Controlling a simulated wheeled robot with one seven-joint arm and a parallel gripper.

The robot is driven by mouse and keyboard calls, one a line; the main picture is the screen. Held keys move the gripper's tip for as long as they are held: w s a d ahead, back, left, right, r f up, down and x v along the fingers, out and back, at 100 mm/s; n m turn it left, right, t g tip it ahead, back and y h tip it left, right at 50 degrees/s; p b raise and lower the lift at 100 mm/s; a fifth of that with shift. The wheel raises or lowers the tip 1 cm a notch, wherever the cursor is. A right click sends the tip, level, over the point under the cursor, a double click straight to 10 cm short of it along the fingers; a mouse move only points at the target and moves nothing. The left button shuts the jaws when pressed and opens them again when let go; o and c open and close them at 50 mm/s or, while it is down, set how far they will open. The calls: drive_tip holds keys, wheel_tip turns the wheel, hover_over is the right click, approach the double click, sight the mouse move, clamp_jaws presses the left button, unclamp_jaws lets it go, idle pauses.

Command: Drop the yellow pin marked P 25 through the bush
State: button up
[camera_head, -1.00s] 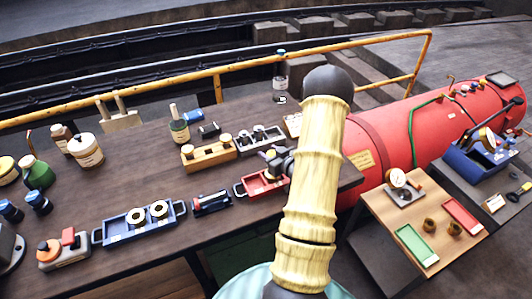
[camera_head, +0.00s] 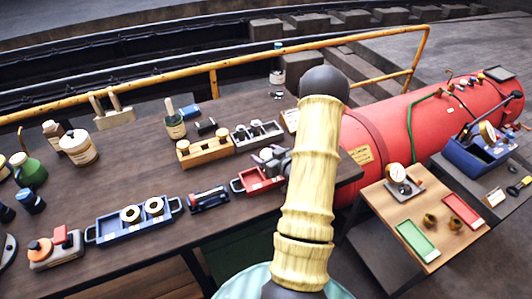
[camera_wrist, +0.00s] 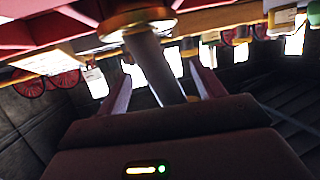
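My gripper (camera_head: 268,160) is over the red tray (camera_head: 240,186) at the bench's right end, partly hidden by my arm. In the wrist view my gripper (camera_wrist: 162,70) has its fingers apart. A grey round shaft (camera_wrist: 155,65) stands between them, with visible gaps on both sides. A brass-coloured collar (camera_wrist: 135,22) is at the shaft's far end, close to the red tray (camera_wrist: 60,25). No P 25 mark is readable. A wooden block (camera_head: 207,151) holds two yellow-topped pieces. A blue tray (camera_head: 108,236) holds two pale rings (camera_head: 130,213). I cannot tell which piece is the bush.
A dark blue item (camera_head: 209,198) lies left of the red tray. A grey tray (camera_head: 258,134) stands behind it. Bottles and a white pot (camera_head: 79,148) stand farther left. A yellow rail (camera_head: 215,82) runs behind the bench; a red boiler (camera_head: 385,130) is at right.

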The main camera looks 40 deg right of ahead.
drive_tip(key=shift+s+d+r, duration=0.1)
drive_tip(key=shift+s+r, duration=0.15)
drive_tip(key=shift+r, duration=0.05)
drive_tip(key=shift+s, duration=0.15)
drive_tip(key=b+v, duration=0.3)
drive_tip(key=v, duration=1.4)
drive_tip(key=shift+s, duration=0.1)
idle(0.4)
